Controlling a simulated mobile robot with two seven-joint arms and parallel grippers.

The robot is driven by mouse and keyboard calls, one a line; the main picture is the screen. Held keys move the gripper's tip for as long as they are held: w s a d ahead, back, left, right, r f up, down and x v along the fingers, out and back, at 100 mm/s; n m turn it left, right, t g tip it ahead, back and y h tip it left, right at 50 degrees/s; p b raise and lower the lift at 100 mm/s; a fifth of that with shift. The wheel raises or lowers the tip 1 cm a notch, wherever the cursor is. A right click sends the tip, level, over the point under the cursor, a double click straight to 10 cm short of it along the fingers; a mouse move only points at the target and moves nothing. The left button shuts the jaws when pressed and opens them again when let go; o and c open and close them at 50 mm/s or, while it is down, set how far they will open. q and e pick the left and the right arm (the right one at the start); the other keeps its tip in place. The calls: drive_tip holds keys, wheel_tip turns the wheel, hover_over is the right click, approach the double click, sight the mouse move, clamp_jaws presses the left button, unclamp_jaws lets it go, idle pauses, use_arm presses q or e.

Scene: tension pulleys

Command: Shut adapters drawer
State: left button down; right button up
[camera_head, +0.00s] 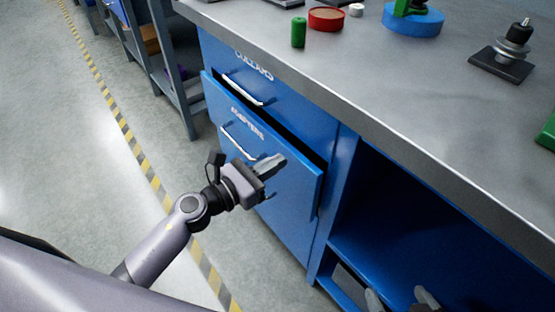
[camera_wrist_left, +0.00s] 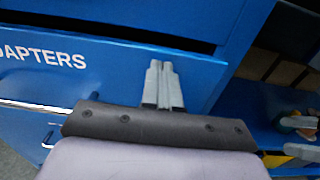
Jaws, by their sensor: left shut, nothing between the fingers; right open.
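The adapters drawer (camera_head: 305,186) is a blue front labelled ADAPTERS with a metal handle. It stands partly open, with a dark gap along its top edge. In the left wrist view, the drawer front (camera_wrist_left: 110,75) and part of its label show. My left gripper (camera_head: 277,163) is shut and empty in front of the drawer's right part. In the left wrist view, its closed fingertips (camera_wrist_left: 161,66) overlap the drawer front near its right end; I cannot tell if they touch. My right gripper (camera_head: 400,299) is open at the bottom edge, partly cut off, before the open shelf bay.
Above is the collars drawer (camera_head: 290,108). The grey worktop (camera_head: 400,85) holds a green cylinder (camera_head: 298,32), a red round part (camera_head: 326,19), a blue round part (camera_head: 412,20) and a dark-based spindle (camera_head: 503,58). The floor at left, with a striped line, is clear.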

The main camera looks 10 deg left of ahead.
sight(289, 155)
use_arm(q)
drive_tip(key=shift+w+d, duration=0.35)
drive_tip(key=shift+w, duration=0.1)
use_arm(e)
drive_tip(key=shift+f, duration=0.1)
use_arm(q)
drive_tip(key=x, duration=0.3)
drive_tip(key=shift+w+d+b, duration=0.15)
drive_tip(key=shift+b, duration=0.15)
drive_tip(key=shift+w+d+r, duration=0.1)
drive_tip(key=shift+w+r, duration=0.05)
drive_tip(key=shift+r, duration=0.05)
use_arm(e)
drive_tip(key=shift+a, duration=0.3)
drive_tip(key=shift+r, duration=0.2)
